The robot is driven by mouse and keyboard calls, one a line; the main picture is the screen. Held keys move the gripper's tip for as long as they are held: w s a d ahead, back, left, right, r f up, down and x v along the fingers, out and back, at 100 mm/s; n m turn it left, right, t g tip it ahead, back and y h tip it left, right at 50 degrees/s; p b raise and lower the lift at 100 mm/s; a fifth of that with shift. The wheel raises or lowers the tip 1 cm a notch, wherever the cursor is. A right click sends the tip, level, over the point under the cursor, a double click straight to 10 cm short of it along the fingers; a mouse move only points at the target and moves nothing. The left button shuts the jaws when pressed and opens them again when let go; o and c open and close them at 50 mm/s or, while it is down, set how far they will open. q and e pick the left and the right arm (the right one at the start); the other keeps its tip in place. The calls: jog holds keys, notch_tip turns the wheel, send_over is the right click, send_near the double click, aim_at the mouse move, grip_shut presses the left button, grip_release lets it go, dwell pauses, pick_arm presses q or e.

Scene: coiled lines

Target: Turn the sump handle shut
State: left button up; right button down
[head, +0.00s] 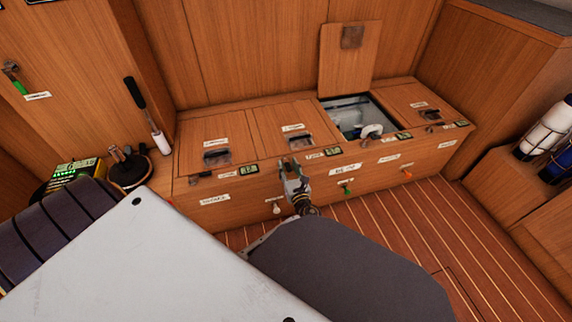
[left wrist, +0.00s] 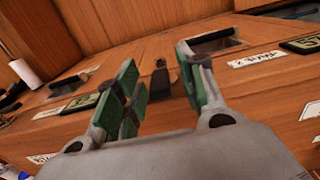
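I cannot read which label names the sump. Small handles sit on the bench front: a white one (head: 277,208), a green one (head: 347,189) and an orange one (head: 406,174). Another green handle (head: 19,86) is on the left wall. My left gripper (head: 290,163) is at the top front edge of the bench, between the white and green handles and above them. In the left wrist view its green-padded fingers (left wrist: 160,95) are apart. A dark upright piece (left wrist: 160,79) shows in the gap beyond them, not visibly gripped. My right gripper is not in view.
The wooden bench (head: 258,188) has labelled lids with dark recessed latches and small displays. One lid (head: 345,62) stands open, and a white curved fitting (head: 371,131) shows inside. A black-handled lever (head: 136,93) stands at the left. Bottles (head: 545,130) are racked at the right. Floor (head: 400,225) is clear.

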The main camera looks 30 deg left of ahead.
pick_arm(q)
jog(key=shift+w, duration=0.1)
dwell(0.3)
jog(key=shift+a, duration=0.1)
grip_shut()
